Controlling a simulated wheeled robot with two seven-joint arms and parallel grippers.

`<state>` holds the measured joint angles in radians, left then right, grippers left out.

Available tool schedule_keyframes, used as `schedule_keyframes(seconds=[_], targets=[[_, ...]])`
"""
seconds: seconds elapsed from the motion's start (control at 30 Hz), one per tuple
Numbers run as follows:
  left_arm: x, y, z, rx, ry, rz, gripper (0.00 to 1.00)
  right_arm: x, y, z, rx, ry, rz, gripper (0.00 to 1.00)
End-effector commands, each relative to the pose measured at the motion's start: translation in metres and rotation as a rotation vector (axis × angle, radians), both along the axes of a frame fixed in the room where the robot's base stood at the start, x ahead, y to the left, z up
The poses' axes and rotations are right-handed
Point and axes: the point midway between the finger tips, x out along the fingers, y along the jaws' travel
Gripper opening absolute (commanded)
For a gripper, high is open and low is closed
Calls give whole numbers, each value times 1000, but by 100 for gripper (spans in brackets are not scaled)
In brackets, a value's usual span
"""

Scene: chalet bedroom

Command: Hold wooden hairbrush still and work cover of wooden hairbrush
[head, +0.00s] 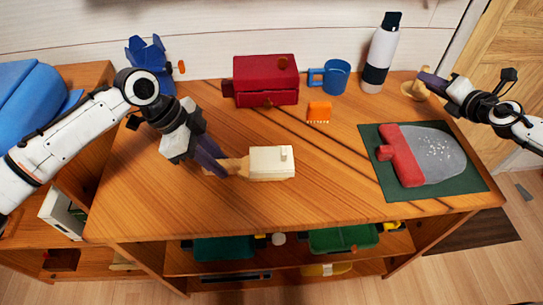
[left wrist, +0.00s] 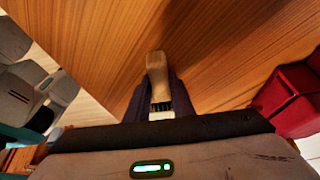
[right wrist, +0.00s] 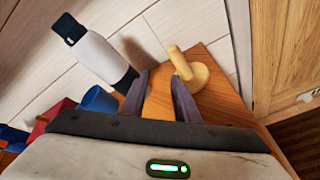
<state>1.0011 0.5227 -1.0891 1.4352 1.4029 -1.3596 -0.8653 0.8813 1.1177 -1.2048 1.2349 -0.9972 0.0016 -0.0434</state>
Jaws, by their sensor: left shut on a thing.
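The wooden hairbrush (head: 235,166) lies over the left middle of the desk. Its cream cover (head: 271,162), boxy with a small knob on top, sits at the brush's right end. My left gripper (head: 214,158) is shut on the hairbrush. In the left wrist view the brush's wooden handle (left wrist: 157,72) shows between the fingers, with dark bristles near a small cream edge; the gripper body hides the rest. My right gripper (head: 430,83) is open and empty at the back right, far from the brush. Its two fingers show apart in the right wrist view (right wrist: 160,95).
A white bottle (head: 379,55), blue mug (head: 330,76), red box (head: 265,82) and orange piece (head: 319,111) stand behind. The desk's front middle is clear.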

Motion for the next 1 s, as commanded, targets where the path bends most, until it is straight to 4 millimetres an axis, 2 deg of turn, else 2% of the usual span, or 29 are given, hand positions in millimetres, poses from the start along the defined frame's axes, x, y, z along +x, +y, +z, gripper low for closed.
schedule_keyframes(seconds=[0.03,0.23,0.47,0.67,0.8,0.9,1.0], targets=[[0,0,0,0,0,0,2,6,27,2,36,15,50,28],[0,0,0,0,0,0,2,16,127,6,160,115,238,28],[0,0,0,0,0,0,2,4,241,19,253,279,453,28],[0,0,0,0,0,0,2,-27,335,35,257,475,630,28],[0,0,0,0,0,0,2,-64,394,48,190,653,731,28],[0,0,0,0,0,0,2,-97,427,58,75,807,767,28],[0,0,0,0,0,0,2,-127,440,62,-76,946,744,28]])
